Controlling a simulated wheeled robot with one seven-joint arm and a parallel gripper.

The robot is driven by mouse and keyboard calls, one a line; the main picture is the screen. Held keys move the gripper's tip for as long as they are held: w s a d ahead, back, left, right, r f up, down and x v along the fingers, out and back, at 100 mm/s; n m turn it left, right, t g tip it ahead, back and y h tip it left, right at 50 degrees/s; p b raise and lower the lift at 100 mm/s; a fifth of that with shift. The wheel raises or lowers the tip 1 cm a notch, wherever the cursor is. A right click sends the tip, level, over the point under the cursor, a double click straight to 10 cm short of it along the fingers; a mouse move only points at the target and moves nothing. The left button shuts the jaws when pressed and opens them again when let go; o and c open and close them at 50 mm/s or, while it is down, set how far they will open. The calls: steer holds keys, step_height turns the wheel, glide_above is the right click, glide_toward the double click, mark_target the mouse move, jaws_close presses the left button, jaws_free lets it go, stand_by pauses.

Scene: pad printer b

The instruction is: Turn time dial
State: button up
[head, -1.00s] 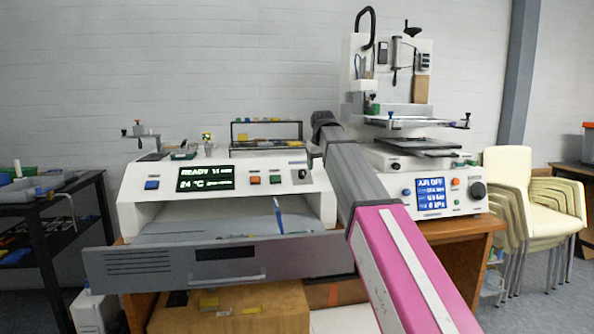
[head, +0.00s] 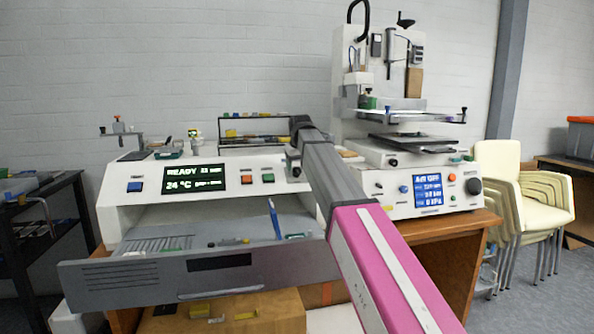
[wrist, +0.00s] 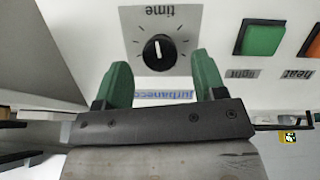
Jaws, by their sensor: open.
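The time dial (wrist: 159,52) is a round black knob with a white pointer line on a grey plate marked "time", upside down in the wrist view. My gripper (wrist: 160,66) is open, its two green fingers to either side of the dial's lower part, with visible gaps between them and the knob. Nothing is held. I cannot tell how deep the fingertips reach. In the head view my arm hides the gripper's fingers and most of the dial, on the right of the white dryer's front panel (head: 111,190).
A green button (wrist: 261,38) and an orange button sit beside the dial. Below the panel, a grey drawer front (head: 120,280) stands out, with a blue upright piece (head: 274,217) behind it. The pad printer (head: 350,127) stands right of my arm.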

steer(key=shift+x, duration=1.2)
steer(key=c, duration=0.9)
steer(key=shift+n+h, duration=0.3)
steer(key=shift+n, duration=1.1)
steer(key=o, duration=0.9)
steer(key=shift+r, duration=0.1)
steer(key=v, duration=1)
steer(key=shift+s+r, duration=0.2)
steer(key=shift+s, duration=0.15)
